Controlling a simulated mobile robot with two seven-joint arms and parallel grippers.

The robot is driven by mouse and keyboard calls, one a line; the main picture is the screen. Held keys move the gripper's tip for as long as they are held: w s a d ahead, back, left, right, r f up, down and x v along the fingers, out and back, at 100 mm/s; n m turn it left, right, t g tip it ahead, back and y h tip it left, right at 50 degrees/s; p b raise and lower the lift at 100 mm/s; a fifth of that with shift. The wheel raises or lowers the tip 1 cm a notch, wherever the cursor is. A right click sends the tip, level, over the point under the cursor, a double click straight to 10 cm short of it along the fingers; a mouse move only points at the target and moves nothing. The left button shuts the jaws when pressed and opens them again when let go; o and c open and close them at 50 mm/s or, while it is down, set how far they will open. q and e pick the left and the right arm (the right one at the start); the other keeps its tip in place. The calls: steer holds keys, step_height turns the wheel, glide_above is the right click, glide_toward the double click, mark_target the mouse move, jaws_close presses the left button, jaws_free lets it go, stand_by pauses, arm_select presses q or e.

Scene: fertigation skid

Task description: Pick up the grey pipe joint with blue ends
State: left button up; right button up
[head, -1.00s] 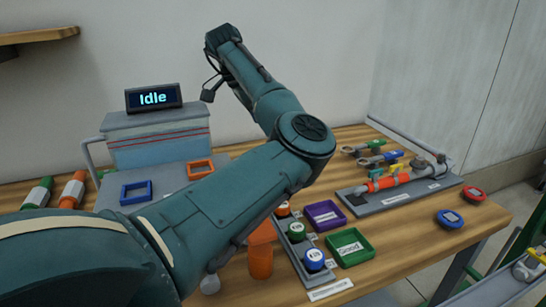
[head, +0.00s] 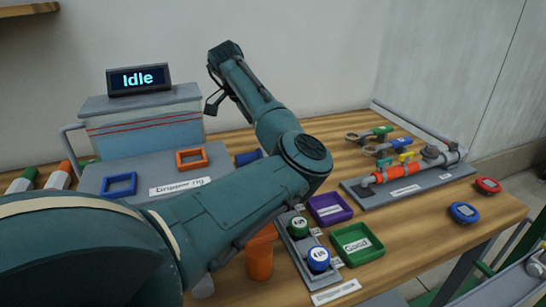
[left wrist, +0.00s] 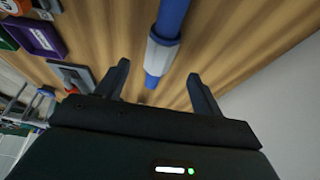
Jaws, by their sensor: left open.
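The grey pipe joint with blue ends (left wrist: 163,55) shows in the left wrist view, over the wooden table. Its grey collar is in the middle, with a blue end on each side. My left gripper (left wrist: 157,70) is open, and the joint shows in the gap between its fingers. I see no finger clearly touching it. In the head view, a blue piece (head: 248,157) shows behind my left arm and may be the same joint. The fingers are not clear in that view. My right gripper is not in view.
Orange-ended (head: 61,175) and green-ended (head: 22,181) joints lie at the left. A grey board (head: 135,205) holds blue and orange frames.

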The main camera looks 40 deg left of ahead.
arm_select(q)
steer(key=x, duration=0.6)
steer(key=shift+w+d+f+b, duration=0.15)
steer(key=shift+w+f+b, duration=0.05)
steer(key=shift+f+b, duration=0.15)
steer(key=c, duration=1.2)
steer(key=shift+r, duration=0.15)
